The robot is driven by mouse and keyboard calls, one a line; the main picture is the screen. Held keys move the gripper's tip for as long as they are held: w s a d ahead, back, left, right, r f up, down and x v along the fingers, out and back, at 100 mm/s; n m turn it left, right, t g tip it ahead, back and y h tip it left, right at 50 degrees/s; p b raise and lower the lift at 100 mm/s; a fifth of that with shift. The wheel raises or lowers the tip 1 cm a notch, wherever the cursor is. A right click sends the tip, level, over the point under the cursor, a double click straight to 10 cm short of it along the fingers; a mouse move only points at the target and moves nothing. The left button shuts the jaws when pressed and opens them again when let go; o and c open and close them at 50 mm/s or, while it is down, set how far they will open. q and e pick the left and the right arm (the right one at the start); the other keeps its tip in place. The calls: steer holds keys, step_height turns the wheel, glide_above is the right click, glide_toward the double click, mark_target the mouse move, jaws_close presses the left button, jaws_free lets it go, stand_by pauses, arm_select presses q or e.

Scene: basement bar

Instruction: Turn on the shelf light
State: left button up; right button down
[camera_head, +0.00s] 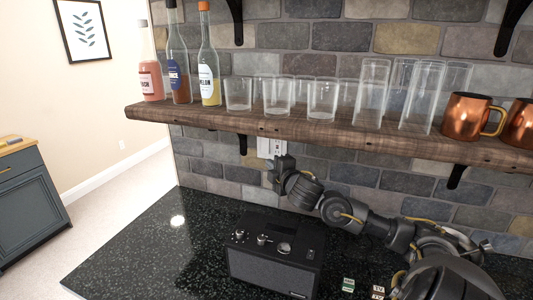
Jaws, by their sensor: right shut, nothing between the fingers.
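A white wall plate (264,147) is on the stone wall just under the wooden shelf (300,128). Its details are too small to tell for sure whether it bears a switch or sockets. My right gripper (276,166) is shut and empty, close in front of the plate's lower right part. It hides some of that area, and I cannot tell whether it touches. No lamp shows on the shelf's visible side. My left gripper is not in view.
Bottles (208,60), clear glasses (322,100) and copper mugs (467,117) stand on the shelf above my right arm. A black radio (275,262) and small blocks (348,285) are on the dark counter (160,240). The counter's left part is clear.

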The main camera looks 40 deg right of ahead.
steer(key=shift+w+d+f+p, duration=0.2)
steer(key=shift+w+d+p, duration=0.65)
steer(key=shift+w, duration=0.55)
steer(key=shift+w+d+f+p, duration=0.15)
steer(key=shift+w+d+p, duration=0.4)
steer(key=shift+w+d, duration=0.65)
steer(key=shift+w+d+f+p, duration=0.2)
steer(key=shift+w+d+p, duration=0.55)
steer(key=shift+w, duration=0.8)
steer(key=b, duration=0.1)
steer(key=f+b, duration=0.1)
steer(key=b, duration=0.1)
steer(key=shift+w+d, duration=0.1)
steer(key=shift+d, duration=0.1)
steer(key=shift+r+p, duration=0.4)
steer(key=b, duration=0.5)
glide_toward(263, 151)
steer(key=s+a+f, duration=0.2)
steer(key=s+a, duration=0.2)
steer(key=shift+s+a, duration=0.3)
steer(key=shift+s, duration=0.25)
